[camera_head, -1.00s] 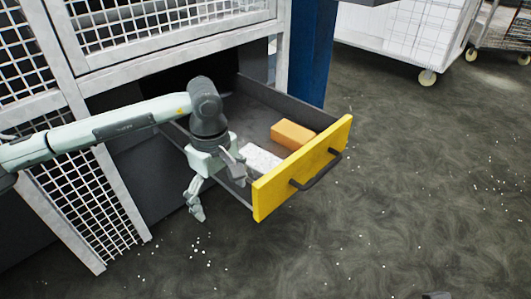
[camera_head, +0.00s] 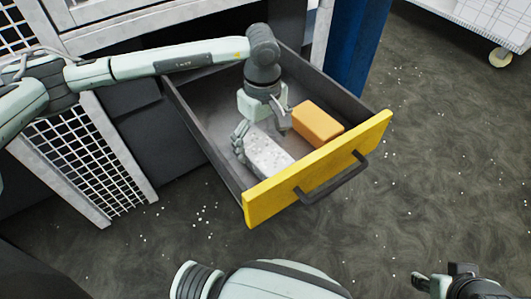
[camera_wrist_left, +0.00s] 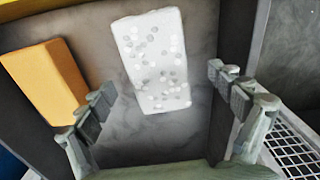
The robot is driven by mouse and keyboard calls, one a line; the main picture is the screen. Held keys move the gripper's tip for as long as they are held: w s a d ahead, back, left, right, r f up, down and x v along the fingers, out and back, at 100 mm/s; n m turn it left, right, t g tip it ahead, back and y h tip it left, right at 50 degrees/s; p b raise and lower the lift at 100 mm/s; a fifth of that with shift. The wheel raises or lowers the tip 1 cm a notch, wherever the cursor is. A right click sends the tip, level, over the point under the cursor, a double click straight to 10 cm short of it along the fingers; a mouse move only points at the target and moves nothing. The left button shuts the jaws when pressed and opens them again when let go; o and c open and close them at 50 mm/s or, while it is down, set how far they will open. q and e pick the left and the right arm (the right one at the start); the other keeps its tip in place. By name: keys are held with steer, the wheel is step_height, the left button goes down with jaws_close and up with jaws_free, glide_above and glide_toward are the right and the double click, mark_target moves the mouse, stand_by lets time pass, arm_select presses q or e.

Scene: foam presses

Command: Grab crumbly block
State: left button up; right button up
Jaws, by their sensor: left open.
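The crumbly block, white with grey speckles (camera_head: 270,155), lies flat in the open drawer, behind its yellow front. It also shows in the left wrist view (camera_wrist_left: 153,60), upper middle. My left gripper (camera_head: 262,134) is open and empty, over the rear end of the block. In the left wrist view its fingers (camera_wrist_left: 162,97) are spread wide, with the block ahead in the gap between them. Whether a finger touches the block cannot be told. My right gripper (camera_head: 448,284) shows partly at the bottom right, away from the drawer; its jaws are unclear.
An orange block (camera_head: 318,121) lies in the drawer to the right of the crumbly block; it also shows in the wrist view (camera_wrist_left: 45,80). The drawer's yellow front (camera_head: 300,177) has a dark handle (camera_head: 335,180). Dark side walls bound the drawer. White crumbs dot the floor.

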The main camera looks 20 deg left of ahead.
mark_target(264, 151)
arm_select(q)
steer(key=f, duration=0.5)
steer(key=shift+w, duration=0.25)
steer(key=c, duration=1.1)
